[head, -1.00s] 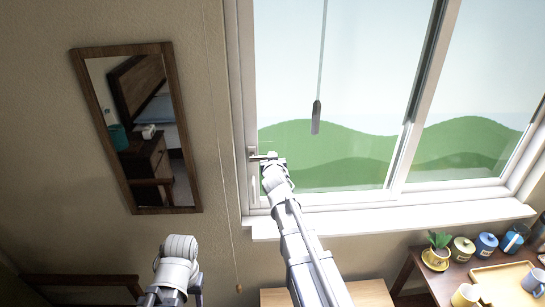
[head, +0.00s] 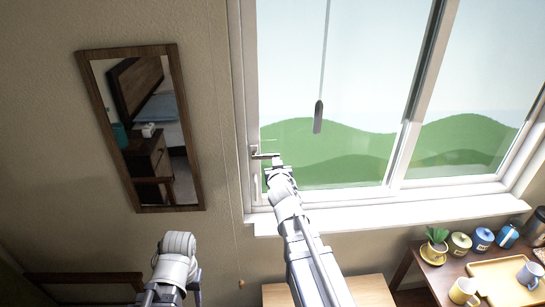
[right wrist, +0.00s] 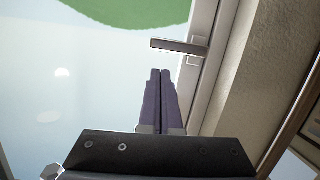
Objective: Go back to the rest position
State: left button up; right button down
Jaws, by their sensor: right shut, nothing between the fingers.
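My right gripper (head: 276,165) is in front of the window's left sash, just below and to the right of the window handle (head: 265,155). In the right wrist view its two dark fingers (right wrist: 160,73) are together with nothing between them. The handle (right wrist: 178,46) shows there just beyond the fingertips, sticking out sideways from the frame, and a small gap seems to part them. A white rounded part of my left arm (head: 176,256) shows at the lower left of the head view; its gripper is out of sight.
A mirror (head: 89,95) hangs on the wall at left. A cord with a grey pull (head: 318,117) hangs before the window. The white sill (head: 400,216) runs below. A side table at lower right bears a potted plant (head: 436,240), jars, a tray (head: 500,286) and mugs.

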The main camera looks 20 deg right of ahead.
pick_arm(q)
jog(key=shift+s+a+r, duration=0.1)
jog(key=shift+a+r, duration=0.2)
pick_arm(e)
jog(key=v, duration=0.2)
jog(key=shift+s, duration=0.25)
jog(key=shift+a, duration=0.1)
